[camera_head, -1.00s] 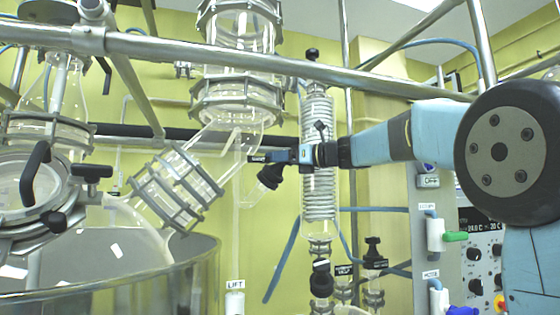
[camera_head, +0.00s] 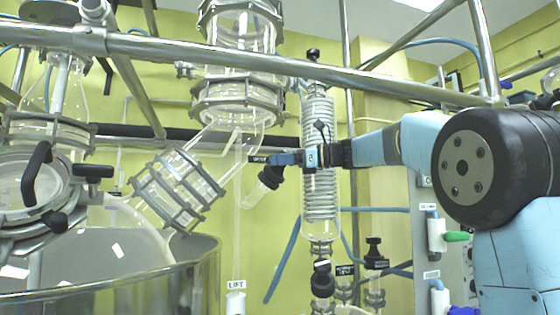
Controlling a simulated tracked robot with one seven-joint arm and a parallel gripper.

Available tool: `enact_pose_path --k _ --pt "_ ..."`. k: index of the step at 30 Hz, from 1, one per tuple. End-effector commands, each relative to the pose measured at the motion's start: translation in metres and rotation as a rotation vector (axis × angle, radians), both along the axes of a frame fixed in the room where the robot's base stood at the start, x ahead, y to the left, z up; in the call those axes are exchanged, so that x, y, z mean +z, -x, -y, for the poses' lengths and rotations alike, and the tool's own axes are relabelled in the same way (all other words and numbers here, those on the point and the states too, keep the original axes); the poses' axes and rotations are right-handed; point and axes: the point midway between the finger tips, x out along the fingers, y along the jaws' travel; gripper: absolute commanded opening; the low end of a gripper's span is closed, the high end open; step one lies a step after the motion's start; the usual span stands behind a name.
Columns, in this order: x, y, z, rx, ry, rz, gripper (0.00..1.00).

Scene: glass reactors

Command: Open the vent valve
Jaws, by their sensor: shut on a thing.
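A black valve knob (camera_head: 270,177) sits at an angle on a glass side branch below the upper glass column, near the middle of the head view. A small dark label plate (camera_head: 258,159) is just left of the fingers; its text is too small to read. My gripper (camera_head: 280,160) reaches in from the right, in front of the coiled condenser. It is shut on the black knob, at the knob's upper end. The fingertips are small and partly merge with the dark knob, so the exact contact is hard to see.
A coiled glass condenser (camera_head: 319,215) stands behind my wrist. A steel rail (camera_head: 390,84) crosses above the arm. Glass flanges (camera_head: 178,190) lie left of the knob. Other black-capped valves (camera_head: 373,252) stand lower right, and a steel vessel (camera_head: 200,275) is lower left.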

Motion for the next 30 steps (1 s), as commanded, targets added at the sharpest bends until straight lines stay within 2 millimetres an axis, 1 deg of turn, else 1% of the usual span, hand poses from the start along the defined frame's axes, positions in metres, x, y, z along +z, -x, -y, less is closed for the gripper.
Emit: enact_pose_path --k 3,4,9,10,17,20,23,30 --pt "0.0 0.0 0.001 -0.001 0.0 -0.001 0.27" --pt "0.0 0.0 0.001 -0.001 0.0 -0.001 0.6" --pt "0.0 0.0 0.0 -0.001 0.0 -0.001 0.76" --pt "0.0 0.0 0.0 -0.001 0.0 -0.001 0.78" --pt "0.0 0.0 0.001 -0.001 0.0 -0.001 0.78" --pt "0.0 0.001 0.005 -0.002 0.0 -0.001 0.78" --pt "0.001 0.004 0.016 -0.004 0.0 -0.001 0.78" --pt "0.001 0.014 0.06 -0.004 -0.001 -0.002 0.78"
